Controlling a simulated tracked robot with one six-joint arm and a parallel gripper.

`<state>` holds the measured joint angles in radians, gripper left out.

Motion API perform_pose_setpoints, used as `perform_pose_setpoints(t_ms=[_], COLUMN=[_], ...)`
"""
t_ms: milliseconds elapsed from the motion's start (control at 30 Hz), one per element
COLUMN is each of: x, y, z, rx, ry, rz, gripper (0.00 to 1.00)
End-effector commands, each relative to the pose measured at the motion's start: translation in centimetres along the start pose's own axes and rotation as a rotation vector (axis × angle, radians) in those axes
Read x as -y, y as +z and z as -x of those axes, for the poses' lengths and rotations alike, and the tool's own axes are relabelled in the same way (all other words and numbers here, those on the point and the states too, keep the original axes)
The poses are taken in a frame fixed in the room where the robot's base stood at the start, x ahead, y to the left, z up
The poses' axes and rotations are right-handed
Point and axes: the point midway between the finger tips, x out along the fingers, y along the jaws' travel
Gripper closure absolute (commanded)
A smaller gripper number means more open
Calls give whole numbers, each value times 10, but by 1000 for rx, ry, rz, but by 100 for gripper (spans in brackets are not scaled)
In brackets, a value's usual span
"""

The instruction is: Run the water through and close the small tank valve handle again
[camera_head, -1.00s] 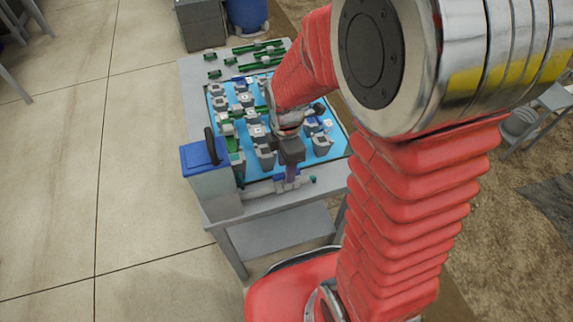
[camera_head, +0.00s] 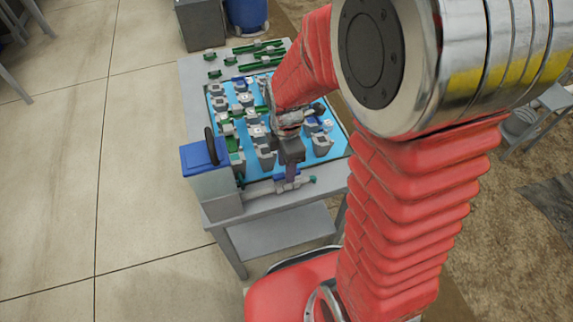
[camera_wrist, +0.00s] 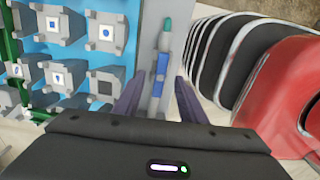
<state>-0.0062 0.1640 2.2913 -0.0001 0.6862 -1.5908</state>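The small tank (camera_head: 212,185) is a grey box with a blue lid and a black loop handle, at the near left corner of the table in the head view. A pale pipe (camera_head: 262,189) runs from it along the near edge to a teal end. A blue valve handle (camera_head: 280,177) sits on this pipe. In the wrist view the blue handle (camera_wrist: 160,68) lies lengthwise along the pipe. My gripper (camera_wrist: 160,90) is open, one dark finger on each side of the handle, with gaps visible. Whether its fingertips reach handle height is unclear.
A blue panel (camera_head: 257,174) with several grey valve blocks and green pipes lies just behind the handle. Loose green fittings (camera_head: 262,55) lie at the table's far end. A blue barrel (camera_head: 247,14) stands beyond. Floor to the left is clear.

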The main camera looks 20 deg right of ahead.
Motion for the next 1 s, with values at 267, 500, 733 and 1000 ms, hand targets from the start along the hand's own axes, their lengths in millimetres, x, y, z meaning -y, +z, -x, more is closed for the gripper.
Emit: perform_pose_setpoints(t_ms=[267, 500, 733, 1000], x=[0, 0, 0, 1], y=[0, 0, 0, 0], z=[0, -2, -14, -29], rx=[0, 0, 0, 0], ry=[0, -1, -2, -3], rz=[-28, -27, -26, -26], gripper=[62, 62, 62, 62])
